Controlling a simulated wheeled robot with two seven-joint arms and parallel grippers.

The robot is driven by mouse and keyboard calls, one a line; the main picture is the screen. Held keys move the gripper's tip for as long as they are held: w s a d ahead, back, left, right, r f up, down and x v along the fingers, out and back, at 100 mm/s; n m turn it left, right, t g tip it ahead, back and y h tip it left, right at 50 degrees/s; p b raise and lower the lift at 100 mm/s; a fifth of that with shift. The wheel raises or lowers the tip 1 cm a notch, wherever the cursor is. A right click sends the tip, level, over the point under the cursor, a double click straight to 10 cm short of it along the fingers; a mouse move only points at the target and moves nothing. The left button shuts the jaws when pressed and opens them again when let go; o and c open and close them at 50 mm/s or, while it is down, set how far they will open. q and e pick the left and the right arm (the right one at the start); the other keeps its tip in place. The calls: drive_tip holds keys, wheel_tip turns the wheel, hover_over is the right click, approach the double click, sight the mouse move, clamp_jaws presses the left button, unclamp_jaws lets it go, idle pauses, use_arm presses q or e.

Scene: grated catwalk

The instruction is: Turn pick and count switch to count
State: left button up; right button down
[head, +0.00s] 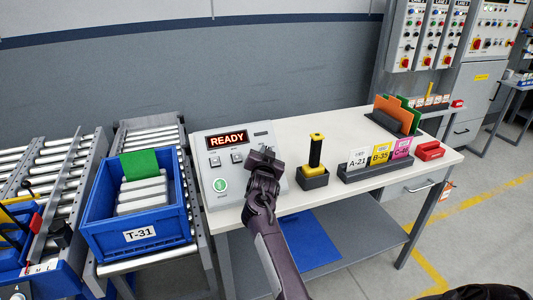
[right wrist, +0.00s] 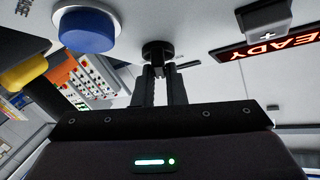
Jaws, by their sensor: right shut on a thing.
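The grey control panel (head: 210,165) sits at the left end of the white table. Its display (head: 228,138) reads READY. My right gripper (head: 263,158) reaches over the right part of the panel and hides what is under it. In the right wrist view its two fingers (right wrist: 158,85) are shut on a black round knob, the switch (right wrist: 157,47). A short dark pointer shows at the knob's side. The switch's markings cannot be read. A blue button (right wrist: 86,30) is apart from the fingers. My left gripper is not in view.
A green round button (head: 220,185) and small grey keys are on the panel's left half. A blue T-31 bin (head: 180,238) stands on the conveyor at left. A yellow-and-black scanner (head: 315,155) in its holder and labelled cards (head: 380,155) stand right of the panel.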

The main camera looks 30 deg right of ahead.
drive_tip(key=m+g+h, duration=0.1)
drive_tip(key=m+g, duration=0.1)
drive_tip(key=m, duration=0.1)
drive_tip(key=m+g+b, duration=0.1)
drive_tip(key=m+g, duration=0.1)
drive_tip(key=m, duration=0.1)
drive_tip(key=shift+w+a+h, duration=0.1)
drive_tip(key=shift+h, duration=0.3)
drive_tip(key=shift+m+g+b, duration=0.3)
drive_tip(key=c, duration=1.5)
unclamp_jaws()
drive_tip(key=shift+r, duration=0.1)
